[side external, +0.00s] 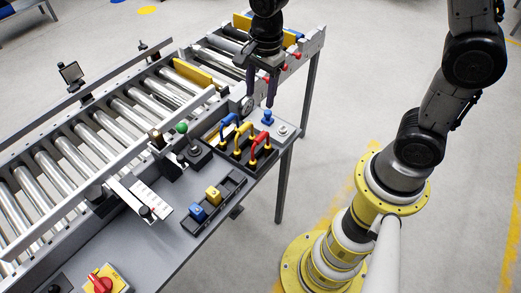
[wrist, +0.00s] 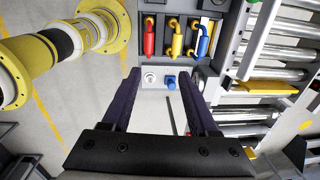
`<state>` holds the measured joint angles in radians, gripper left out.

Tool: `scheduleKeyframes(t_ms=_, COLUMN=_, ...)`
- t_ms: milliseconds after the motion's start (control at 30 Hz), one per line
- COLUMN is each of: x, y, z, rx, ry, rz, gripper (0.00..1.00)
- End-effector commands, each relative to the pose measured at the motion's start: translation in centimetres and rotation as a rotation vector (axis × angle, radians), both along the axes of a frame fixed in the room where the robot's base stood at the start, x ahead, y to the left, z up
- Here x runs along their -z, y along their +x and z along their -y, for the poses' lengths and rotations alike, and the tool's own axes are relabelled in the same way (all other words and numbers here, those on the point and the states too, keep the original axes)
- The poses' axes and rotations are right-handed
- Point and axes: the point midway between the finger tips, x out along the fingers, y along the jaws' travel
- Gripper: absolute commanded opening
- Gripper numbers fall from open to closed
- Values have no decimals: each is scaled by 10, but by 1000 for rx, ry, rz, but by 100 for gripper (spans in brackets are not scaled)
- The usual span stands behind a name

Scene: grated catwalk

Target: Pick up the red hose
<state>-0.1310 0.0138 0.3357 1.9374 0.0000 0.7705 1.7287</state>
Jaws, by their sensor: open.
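The red hose (side external: 262,142) is a short looped handle standing in the front-right slot of a dark holder on the bench, beside a yellow hose (side external: 242,131) and a blue hose (side external: 227,121). In the wrist view the red hose (wrist: 149,38) is leftmost of the three, beyond the fingertips. My gripper (side external: 261,95) is open and empty, pointing down above the bench's far end, behind and above the hoses. In the wrist view my gripper (wrist: 160,74) has its two fingers spread wide, with a light plate between and below them.
A blue knob (side external: 267,117) and a round silver fitting (side external: 282,130) sit on the light plate near the holder. A tray (side external: 226,195) holds blue and yellow blocks. The roller conveyor (side external: 95,135) runs alongside. A green-topped knob (side external: 181,128) stands left of the hoses.

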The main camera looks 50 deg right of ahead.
Motion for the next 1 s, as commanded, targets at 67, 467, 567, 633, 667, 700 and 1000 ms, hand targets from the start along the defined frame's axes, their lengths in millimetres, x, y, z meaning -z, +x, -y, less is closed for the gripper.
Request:
scheduleKeyframes(t_ms=67, x=18, y=-1, z=-4, rx=-13, ry=-7, rz=-49, gripper=60)
scheduleKeyframes(t_ms=467, x=76, y=-7, z=-7, rx=-26, ry=-13, rz=-91, gripper=60)
scheduleKeyframes(t_ms=567, x=94, y=-7, z=-7, rx=-26, ry=-13, rz=-89, gripper=60)
scheduleKeyframes(t_ms=633, x=104, y=-7, z=-7, rx=-26, ry=-13, rz=-88, gripper=60)
scheduleKeyframes(t_ms=667, x=107, y=-7, z=-7, rx=-27, ry=-13, rz=-87, gripper=60)
scheduleKeyframes(t_ms=700, x=110, y=-6, z=-8, rx=-27, ry=-13, rz=-86, gripper=60)
scheduleKeyframes(t_ms=1000, x=136, y=-11, z=-12, rx=-28, ry=-13, rz=-90, gripper=60)
